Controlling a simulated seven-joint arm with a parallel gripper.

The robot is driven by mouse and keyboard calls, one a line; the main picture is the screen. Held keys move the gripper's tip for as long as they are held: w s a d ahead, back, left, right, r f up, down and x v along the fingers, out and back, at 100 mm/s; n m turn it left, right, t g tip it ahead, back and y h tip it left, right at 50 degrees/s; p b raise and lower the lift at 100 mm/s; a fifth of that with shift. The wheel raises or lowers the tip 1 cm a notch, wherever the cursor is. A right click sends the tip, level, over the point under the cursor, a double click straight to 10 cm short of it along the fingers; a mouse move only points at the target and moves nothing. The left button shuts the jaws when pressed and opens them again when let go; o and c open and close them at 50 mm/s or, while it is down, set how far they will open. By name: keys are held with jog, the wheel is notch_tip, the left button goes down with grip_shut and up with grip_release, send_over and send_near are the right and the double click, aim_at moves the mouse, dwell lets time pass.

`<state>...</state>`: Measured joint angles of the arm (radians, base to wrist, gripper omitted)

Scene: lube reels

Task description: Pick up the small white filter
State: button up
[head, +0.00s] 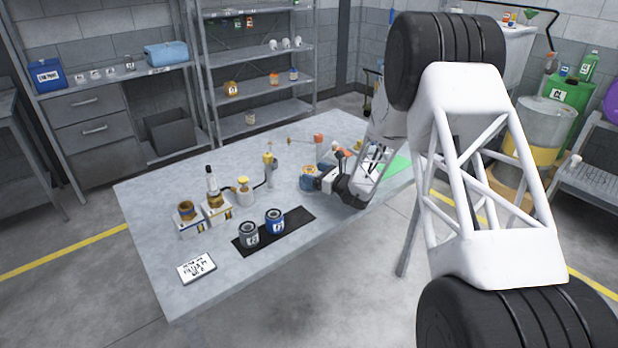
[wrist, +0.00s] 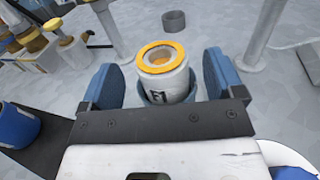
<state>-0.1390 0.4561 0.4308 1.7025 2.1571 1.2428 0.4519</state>
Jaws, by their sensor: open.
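A small white filter (wrist: 166,78) with an orange ring on top and a black mark on its side stands between the fingers of my gripper (wrist: 160,82) in the wrist view. A blue-grey rim shows around its lower part; its base is hidden by my gripper. The two blue fingers are open, one on each side, with a visible gap at least on the right. In the head view my gripper (head: 316,182) is low over the table, and the filter's orange top (head: 309,169) shows at its fingers.
A blue can (head: 275,222) and a grey can (head: 249,236) stand on a black mat (head: 300,216). Bottles and yellow-topped containers (head: 243,190) stand farther left on the grey table (head: 150,235). A white sign (head: 197,267) lies near the front corner. The table's front right is bare.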

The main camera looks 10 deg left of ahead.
aim_at(309, 169)
jog(key=shift+x, duration=1.5)
jog(key=shift+c, duration=0.4)
jog(key=c, duration=1.1)
jog(key=shift+o, duration=0.2)
jog(key=shift+r, duration=0.15)
jog(key=shift+r, duration=0.75)
notch_tip(309, 169, up, 2)
jog(key=shift+r, duration=0.1)
jog(key=s+d, duration=0.2)
jog(key=s, duration=0.5)
jog(key=s+d+r, duration=0.1)
jog(key=s+d, duration=0.2)
jog(key=s, duration=0.5)
jog(key=shift+s, duration=0.1)
